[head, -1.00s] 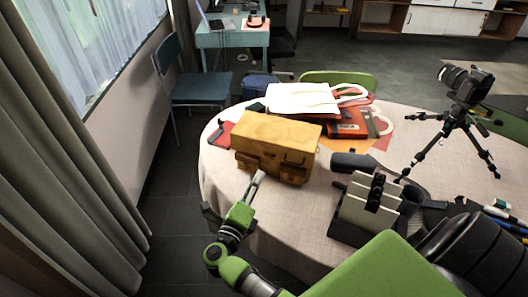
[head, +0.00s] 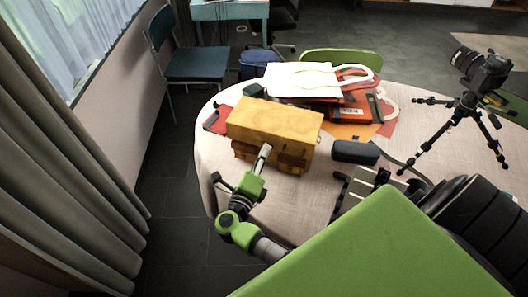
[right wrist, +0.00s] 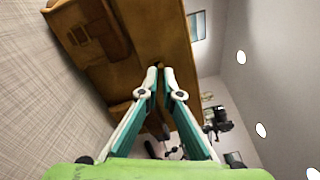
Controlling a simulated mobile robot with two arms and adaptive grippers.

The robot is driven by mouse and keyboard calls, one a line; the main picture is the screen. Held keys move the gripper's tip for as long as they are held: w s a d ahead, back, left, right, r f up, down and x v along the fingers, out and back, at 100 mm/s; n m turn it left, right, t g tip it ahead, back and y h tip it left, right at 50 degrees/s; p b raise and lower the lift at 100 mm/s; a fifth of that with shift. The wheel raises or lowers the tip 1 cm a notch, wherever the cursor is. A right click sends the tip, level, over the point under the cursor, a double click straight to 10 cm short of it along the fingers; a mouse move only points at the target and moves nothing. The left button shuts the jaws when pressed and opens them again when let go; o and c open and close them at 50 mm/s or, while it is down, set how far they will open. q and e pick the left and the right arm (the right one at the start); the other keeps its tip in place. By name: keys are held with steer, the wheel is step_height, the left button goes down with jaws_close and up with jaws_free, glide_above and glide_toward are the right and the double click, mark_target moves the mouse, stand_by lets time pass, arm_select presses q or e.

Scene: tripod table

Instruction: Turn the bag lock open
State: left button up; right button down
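The mustard-brown bag (head: 275,118) stands upright on the round table (head: 225,182), with darker pockets low on its front. My right gripper (head: 265,153) is at the middle of that front, its fingers pointing at the bag. In the right wrist view the bag (right wrist: 130,40) fills the upper middle, turned sideways. There the two fingertips (right wrist: 160,72) are close together with a narrow gap, right at the bag's face. I cannot tell whether they touch it or have anything between them. The lock is not clearly visible; the fingers may cover it. My left gripper is not in view.
A white tote (head: 305,80) and an orange-red case (head: 350,108) lie behind the bag. A black pouch (head: 355,152) lies to its right. A camera on a tripod (head: 470,115) stands farther right. A curtain (head: 60,170) hangs at left.

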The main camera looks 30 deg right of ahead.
steer(key=n+p, duration=0.2)
steer(key=n, duration=0.2)
steer(key=shift+n, duration=0.3)
steer(key=c, duration=2.2)
jaws_free()
steer(key=shift+w+d, duration=0.1)
steer(key=shift+c, duration=0.2)
